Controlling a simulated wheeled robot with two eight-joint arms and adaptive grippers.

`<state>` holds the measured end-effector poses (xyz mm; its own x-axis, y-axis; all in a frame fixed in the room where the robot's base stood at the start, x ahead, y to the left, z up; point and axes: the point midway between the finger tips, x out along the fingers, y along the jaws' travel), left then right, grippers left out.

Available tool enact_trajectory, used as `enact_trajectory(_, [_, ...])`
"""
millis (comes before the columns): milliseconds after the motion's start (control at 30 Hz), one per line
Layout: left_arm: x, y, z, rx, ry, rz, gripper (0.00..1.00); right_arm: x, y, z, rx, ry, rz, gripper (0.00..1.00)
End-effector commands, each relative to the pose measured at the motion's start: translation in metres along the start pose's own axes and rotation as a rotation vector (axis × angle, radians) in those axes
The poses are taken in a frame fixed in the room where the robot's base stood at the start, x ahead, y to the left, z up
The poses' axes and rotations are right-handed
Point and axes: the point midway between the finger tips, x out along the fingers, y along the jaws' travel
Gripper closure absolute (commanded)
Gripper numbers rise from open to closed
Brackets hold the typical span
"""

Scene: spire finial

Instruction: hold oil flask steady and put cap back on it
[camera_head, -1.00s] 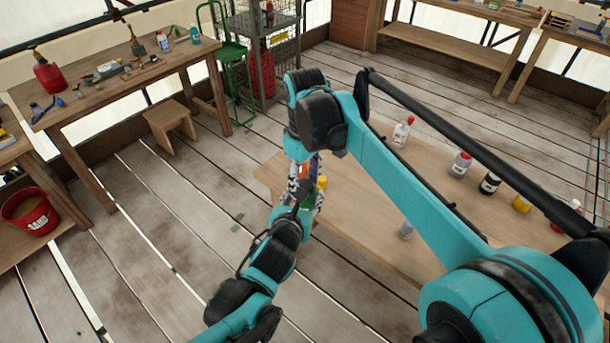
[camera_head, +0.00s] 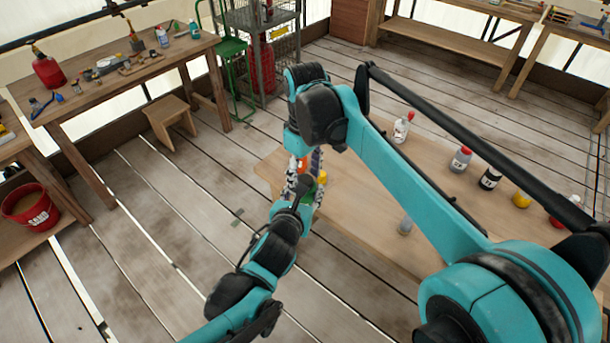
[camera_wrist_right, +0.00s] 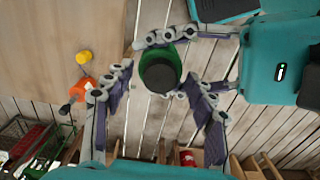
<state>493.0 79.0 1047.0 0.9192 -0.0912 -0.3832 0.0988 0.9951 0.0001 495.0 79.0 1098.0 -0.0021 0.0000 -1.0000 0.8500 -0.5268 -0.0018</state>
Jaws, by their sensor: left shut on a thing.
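A green flask (camera_wrist_right: 160,68) shows end-on in the right wrist view, with a dark round face turned to the camera. I cannot tell whether that face is a cap or the open top. In the head view the flask is only a small green patch. My left gripper (camera_head: 301,190) is shut on it; in the wrist view its fingers reach in from the right. My right gripper (camera_wrist_right: 157,78) points down from above, fingers spread on either side of the flask, with a gap visible on the left side. No separate cap can be told for certain.
An orange bottle (camera_wrist_right: 82,90) and a small yellow round thing (camera_wrist_right: 84,56) are near the edge of the wooden table (camera_head: 355,220). Several bottles stand farther right, including a white one (camera_head: 402,128) and a black one (camera_head: 489,180). A stool (camera_head: 170,120) and red bucket (camera_head: 30,208) are at left.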

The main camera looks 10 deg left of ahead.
Motion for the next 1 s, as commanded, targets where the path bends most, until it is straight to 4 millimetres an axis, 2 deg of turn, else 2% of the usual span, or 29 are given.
enact_trajectory(167, [0.000, 0.000, 0.000, 0.000, 0.000, 0.000, 1.00, -0.006, 0.000, 0.000, 0.000, 0.000, 0.000, 0.44])
enact_trajectory(267, [0.000, 0.000, 0.000, 0.000, 0.000, 0.000, 1.00, -0.019, 0.000, 0.000, 0.000, 0.000, 0.000, 0.44])
enact_trajectory(500, [0.000, 0.000, 0.000, 0.000, 0.000, 0.000, 1.00, -0.071, 0.000, 0.000, 0.000, 0.000, 0.000, 0.44])
enact_trajectory(700, [0.000, 0.000, 0.000, 0.000, 0.000, 0.000, 1.00, -0.105, 0.000, -0.001, 0.000, 0.000, 0.000, 0.44])
enact_trajectory(833, [0.000, 0.000, 0.000, 0.000, 0.000, 0.000, 1.00, -0.116, 0.000, 0.000, 0.000, 0.000, 0.000, 0.44])
enact_trajectory(1000, [0.000, 0.000, 0.000, 0.000, 0.000, 0.000, 1.00, -0.120, 0.000, 0.000, 0.000, 0.000, 0.000, 0.44])
